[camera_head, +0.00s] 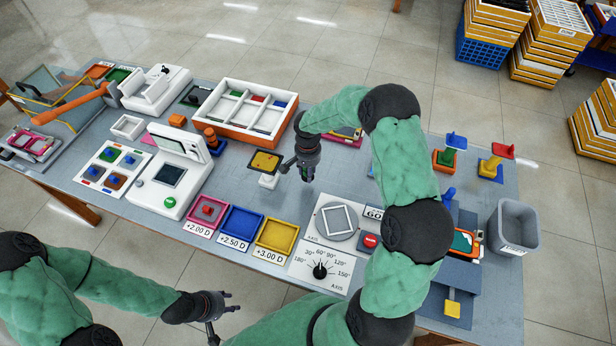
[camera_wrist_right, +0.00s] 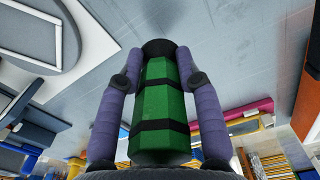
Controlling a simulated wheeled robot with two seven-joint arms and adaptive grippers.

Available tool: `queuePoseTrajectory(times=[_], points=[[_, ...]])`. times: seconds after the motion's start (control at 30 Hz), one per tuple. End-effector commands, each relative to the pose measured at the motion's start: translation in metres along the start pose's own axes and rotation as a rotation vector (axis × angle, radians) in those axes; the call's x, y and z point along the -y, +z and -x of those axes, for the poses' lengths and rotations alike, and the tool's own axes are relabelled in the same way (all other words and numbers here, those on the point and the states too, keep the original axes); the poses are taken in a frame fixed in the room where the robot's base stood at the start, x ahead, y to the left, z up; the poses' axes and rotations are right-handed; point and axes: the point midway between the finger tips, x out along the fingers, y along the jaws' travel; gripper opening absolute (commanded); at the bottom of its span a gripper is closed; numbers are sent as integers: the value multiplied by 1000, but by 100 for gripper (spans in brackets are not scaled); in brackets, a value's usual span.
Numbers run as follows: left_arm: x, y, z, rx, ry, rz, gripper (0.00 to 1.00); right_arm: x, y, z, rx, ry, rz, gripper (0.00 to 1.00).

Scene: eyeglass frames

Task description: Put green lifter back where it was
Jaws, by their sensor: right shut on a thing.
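The green lifter (camera_wrist_right: 161,105) is a green faceted cylinder with black bands, filling the middle of the right wrist view. My right gripper (camera_wrist_right: 160,75) is shut on it, with one purple finger along each side. In the head view my right gripper (camera_head: 303,172) is over the middle of the table, right of a small stand with a yellow-topped plate (camera_head: 265,162). The lifter is mostly hidden by the gripper there. My left gripper (camera_head: 231,302) is open and empty, in front of the table's near edge.
An orange lifter (camera_head: 211,138) stands beside the white machine (camera_head: 170,174). A divided white and orange box (camera_head: 245,109) is behind. Red, blue and yellow trays (camera_head: 276,236) line the near side. A grey bin (camera_head: 513,228) stands at the right end.

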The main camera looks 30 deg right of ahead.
Motion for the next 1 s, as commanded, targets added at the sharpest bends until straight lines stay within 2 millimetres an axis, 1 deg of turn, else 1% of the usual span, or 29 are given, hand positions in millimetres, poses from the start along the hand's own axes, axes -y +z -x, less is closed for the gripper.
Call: queuePoseTrajectory(times=[0.03,0.1,0.27,0.37,0.5,0.57,0.83,0.97,1.0], points=[[1,0,-2,0,0,0,40,1,-5,-7,0,0,-2,0],[1,0,-3,0,0,0,40,3,-9,-11,0,0,-2,0],[1,0,-4,0,0,0,40,5,-14,-16,-1,-1,-2,0],[2,0,-5,0,0,0,40,6,-18,-23,0,0,-1,0],[4,0,-11,0,0,0,40,6,-17,-44,1,0,-2,0],[4,0,-12,0,0,0,40,6,-17,-50,1,0,-2,0],[4,0,-12,0,0,0,40,6,-17,-51,-1,-1,-2,0],[5,-1,-15,0,0,0,40,6,-17,-55,0,-1,-2,0],[5,-1,-15,0,0,0,40,6,-17,-55,0,-1,-1,41]])
